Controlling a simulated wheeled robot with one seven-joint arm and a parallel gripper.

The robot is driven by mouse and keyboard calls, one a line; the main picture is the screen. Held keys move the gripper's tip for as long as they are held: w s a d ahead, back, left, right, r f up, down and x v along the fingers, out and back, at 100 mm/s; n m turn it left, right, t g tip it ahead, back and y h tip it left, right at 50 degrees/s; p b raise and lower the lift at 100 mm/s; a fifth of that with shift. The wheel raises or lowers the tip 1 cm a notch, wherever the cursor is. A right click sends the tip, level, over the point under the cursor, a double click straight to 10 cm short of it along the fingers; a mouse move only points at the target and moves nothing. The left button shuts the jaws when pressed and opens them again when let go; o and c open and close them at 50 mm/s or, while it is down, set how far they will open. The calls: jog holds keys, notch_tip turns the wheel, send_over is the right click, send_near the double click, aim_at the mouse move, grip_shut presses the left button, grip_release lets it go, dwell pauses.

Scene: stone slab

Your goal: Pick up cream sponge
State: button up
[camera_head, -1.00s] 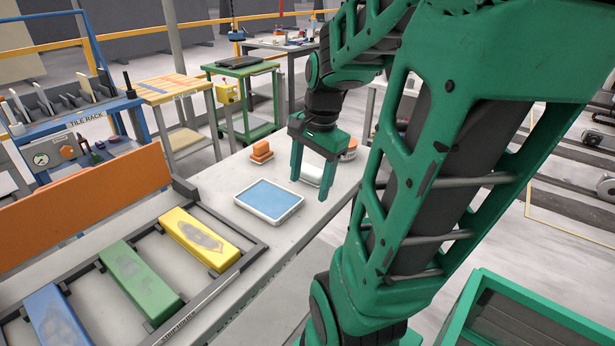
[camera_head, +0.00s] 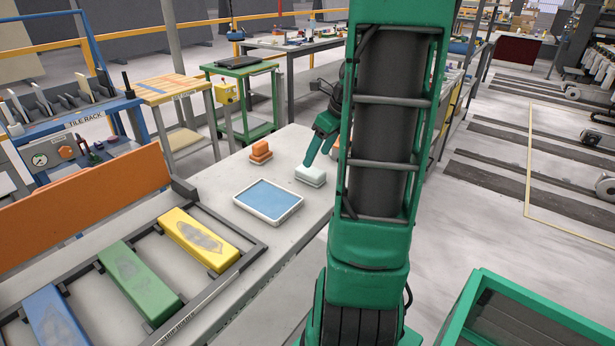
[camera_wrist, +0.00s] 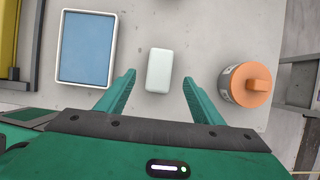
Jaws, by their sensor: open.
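The cream sponge (camera_head: 310,176) is a pale, rounded block lying flat on the stone-grey table, to the right of the blue tray. In the wrist view the sponge (camera_wrist: 159,70) lies lengthwise, in line with the gap between my fingers. My gripper (camera_head: 322,147) is beside and above the sponge in the head view, partly hidden by my arm. In the wrist view my gripper (camera_wrist: 158,79) is open, with one finger to each side of the sponge and a gap on both sides. Nothing is held.
A white-rimmed blue tray (camera_head: 268,202) lies left of the sponge. In the wrist view an orange-lidded pot (camera_wrist: 246,84) stands to the right, near the table edge. A rack with coloured bars (camera_head: 200,240) is nearer.

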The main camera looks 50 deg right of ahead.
aim_at(311, 169)
jog(key=shift+x, duration=3.95)
jog(key=shift+s+f, duration=0.1)
jog(key=shift+f, duration=0.05)
jog(key=c, duration=1.2)
jog(key=shift+d, duration=0.1)
notch_tip(311, 169, up, 5)
jog(key=shift+f, duration=0.1)
jog(key=w+a+r, duration=0.2)
jog(key=a+r, duration=0.4)
jog(key=a, duration=0.5)
jog(key=shift+a+r, duration=0.2)
jog(key=shift+a, duration=0.1)
